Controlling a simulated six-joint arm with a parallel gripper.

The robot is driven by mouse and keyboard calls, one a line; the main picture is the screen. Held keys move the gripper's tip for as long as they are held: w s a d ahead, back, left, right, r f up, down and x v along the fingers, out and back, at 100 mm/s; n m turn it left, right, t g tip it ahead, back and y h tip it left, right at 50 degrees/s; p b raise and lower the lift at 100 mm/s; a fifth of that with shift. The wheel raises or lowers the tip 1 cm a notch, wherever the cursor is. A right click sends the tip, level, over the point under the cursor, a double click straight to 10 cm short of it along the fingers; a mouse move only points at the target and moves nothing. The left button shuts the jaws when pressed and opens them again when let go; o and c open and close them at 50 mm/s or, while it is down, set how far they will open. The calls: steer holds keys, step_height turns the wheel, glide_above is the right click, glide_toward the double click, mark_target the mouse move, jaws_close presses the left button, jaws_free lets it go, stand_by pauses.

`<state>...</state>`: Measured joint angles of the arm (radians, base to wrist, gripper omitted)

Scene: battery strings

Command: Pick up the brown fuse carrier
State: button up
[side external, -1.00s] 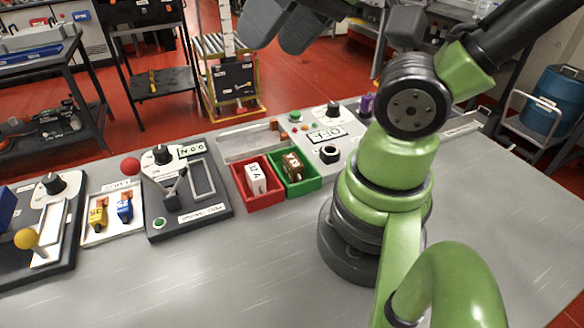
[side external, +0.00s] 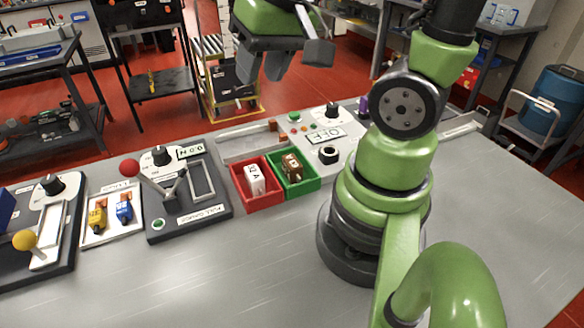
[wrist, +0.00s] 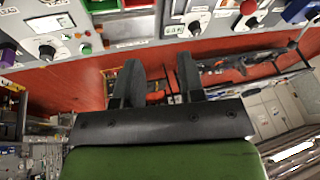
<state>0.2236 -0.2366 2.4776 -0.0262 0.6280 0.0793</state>
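The brown fuse carrier (side external: 292,166) sits in the green tray (side external: 299,189) on the bench, with white lettering on its upper part. A white fuse carrier (side external: 255,179) stands in the adjoining red tray (side external: 262,202). My gripper (side external: 294,60) hangs empty in the air at the top of the side view, well above and beyond the trays. In the wrist view my gripper (wrist: 158,80) shows two fingers spread apart with nothing between them. The green tray (wrist: 103,6) is cut off by the top edge there, and no brown carrier can be made out.
A grey panel (side external: 350,140) with an OFF label and knobs adjoins the green tray on the right. A dark panel (side external: 215,210) with a red-balled lever (side external: 148,178) stands left of the red tray. The front of the bench (side external: 240,270) is clear.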

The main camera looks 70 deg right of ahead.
steer(key=d+f+m+g, duration=0.1)
steer(key=d+f+g, duration=0.1)
steer(key=d+f, duration=0.3)
steer(key=m+g, duration=0.2)
glide_above(292, 161)
step_height(292, 161, down, 8)
steer(key=shift+w+f, duration=0.15)
steer(key=shift+f, duration=5.1)
steer(key=shift+c, duration=0.2)
steer(key=c, duration=0.6)
